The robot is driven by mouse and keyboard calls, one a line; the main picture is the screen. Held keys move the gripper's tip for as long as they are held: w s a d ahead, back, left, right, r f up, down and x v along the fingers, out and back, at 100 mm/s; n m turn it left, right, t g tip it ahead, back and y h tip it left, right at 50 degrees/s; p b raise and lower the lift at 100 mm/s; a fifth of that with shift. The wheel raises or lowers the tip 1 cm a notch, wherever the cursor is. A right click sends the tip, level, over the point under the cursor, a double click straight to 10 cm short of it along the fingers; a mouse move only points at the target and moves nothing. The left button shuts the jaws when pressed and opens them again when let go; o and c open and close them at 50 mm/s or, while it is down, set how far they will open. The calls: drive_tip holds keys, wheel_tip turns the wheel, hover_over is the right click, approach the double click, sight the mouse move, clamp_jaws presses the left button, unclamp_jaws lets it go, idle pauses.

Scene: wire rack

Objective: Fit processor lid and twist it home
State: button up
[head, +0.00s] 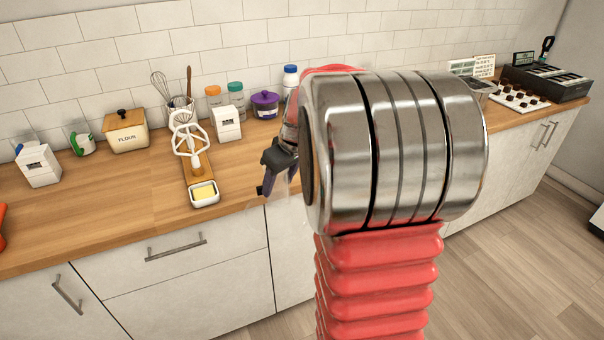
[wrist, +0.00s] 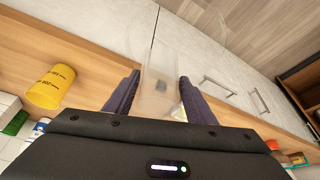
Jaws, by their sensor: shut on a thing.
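My gripper (head: 272,172) is in front of the counter's front edge in the head view. In the wrist view my gripper (wrist: 155,92) has its two dark fingers shut on a clear, see-through piece, which I take for the processor lid (wrist: 158,78). A tube-like part of it sits between the fingers, and a faint wider outline spreads beyond them. In the head view the lid shows only as a faint clear shape (head: 281,191) by the fingers. I cannot make out the processor or its bowl; my arm hides part of the counter.
On the wooden counter (head: 110,215) stand a butter dish (head: 204,194), a mixer beater (head: 190,143), a flour box (head: 126,131), a white box (head: 227,123) and a purple pot (head: 264,105). A yellow marked cup (wrist: 50,87) shows in the wrist view. The counter's front left is mostly clear.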

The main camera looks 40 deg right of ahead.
drive_tip(key=w+a+f, duration=0.1)
drive_tip(key=w+a, duration=0.1)
drive_tip(key=a, duration=0.7)
drive_tip(key=w+a+f, duration=0.2)
drive_tip(key=w+a, duration=0.1)
drive_tip(key=a, duration=0.5)
drive_tip(key=w+a+f, duration=0.2)
drive_tip(key=a, duration=0.7)
drive_tip(key=shift+w+a+m, duration=0.3)
drive_tip(key=shift+w, duration=0.05)
